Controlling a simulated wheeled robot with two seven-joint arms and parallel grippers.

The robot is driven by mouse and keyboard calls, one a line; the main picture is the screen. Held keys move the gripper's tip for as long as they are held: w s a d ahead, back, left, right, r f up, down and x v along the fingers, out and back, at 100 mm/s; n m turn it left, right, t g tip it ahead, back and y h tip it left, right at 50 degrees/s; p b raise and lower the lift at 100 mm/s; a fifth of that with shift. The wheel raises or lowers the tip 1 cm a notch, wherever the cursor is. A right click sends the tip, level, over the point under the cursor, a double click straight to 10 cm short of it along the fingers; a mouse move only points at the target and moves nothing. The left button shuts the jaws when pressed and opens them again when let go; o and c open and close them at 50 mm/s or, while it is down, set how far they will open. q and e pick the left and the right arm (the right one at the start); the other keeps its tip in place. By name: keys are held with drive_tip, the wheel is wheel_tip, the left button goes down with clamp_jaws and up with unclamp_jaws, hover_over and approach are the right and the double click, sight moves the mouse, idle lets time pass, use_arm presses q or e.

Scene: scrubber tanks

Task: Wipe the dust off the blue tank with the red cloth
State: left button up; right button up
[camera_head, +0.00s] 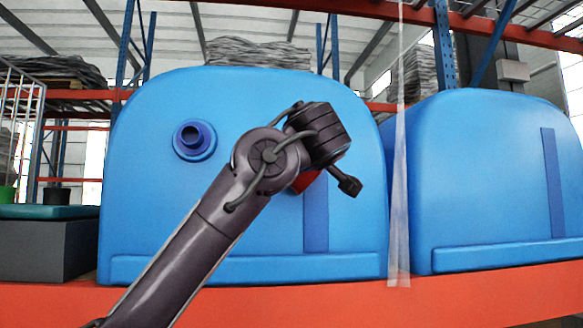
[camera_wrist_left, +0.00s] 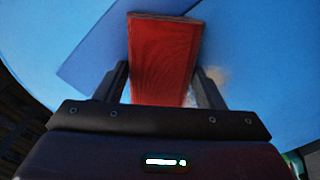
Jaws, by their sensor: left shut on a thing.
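A large blue tank (camera_head: 150,220) fills the middle of the head view, with a round port on its face and a darker blue vertical strip. My left gripper (camera_wrist_left: 160,88) is shut on the red cloth (camera_wrist_left: 165,50), which looks like a flat red block in the left wrist view. The cloth is in front of the tank face; I cannot tell whether it touches. In the head view only a red corner of the cloth (camera_head: 304,182) shows behind my wrist. A pale dusty patch (camera_wrist_left: 217,74) shows on the blue surface beside the right finger. My right gripper is out of view.
A second blue tank (camera_head: 480,190) stands to the right, past a narrow gap with a translucent strip (camera_head: 399,200). Both stand on an orange shelf beam (camera_head: 450,290). A grey box with a teal top (camera_head: 45,240) is at the left. The round port (camera_head: 194,140) sticks out.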

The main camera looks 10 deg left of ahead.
use_arm(q)
drive_tip(key=s+a+b, duration=0.2)
drive_tip(key=a+b, duration=0.3)
drive_tip(key=a, duration=0.3)
drive_tip(key=shift+a+r, duration=0.25)
drive_tip(key=shift+a, duration=0.15)
idle(0.6)
drive_tip(key=shift+s+r+p, duration=0.15)
drive_tip(key=shift+r+p, duration=0.2)
drive_tip(key=shift+r, duration=0.25)
drive_tip(key=shift+s+r+p, duration=0.15)
drive_tip(key=shift+r+p, duration=0.2)
drive_tip(key=shift+r, duration=0.2)
drive_tip(key=shift+c, duration=1)
drive_tip(key=shift+w+d+f+p, duration=0.2)
drive_tip(key=shift+w+d+p, duration=0.05)
drive_tip(key=shift+d+p, duration=0.4)
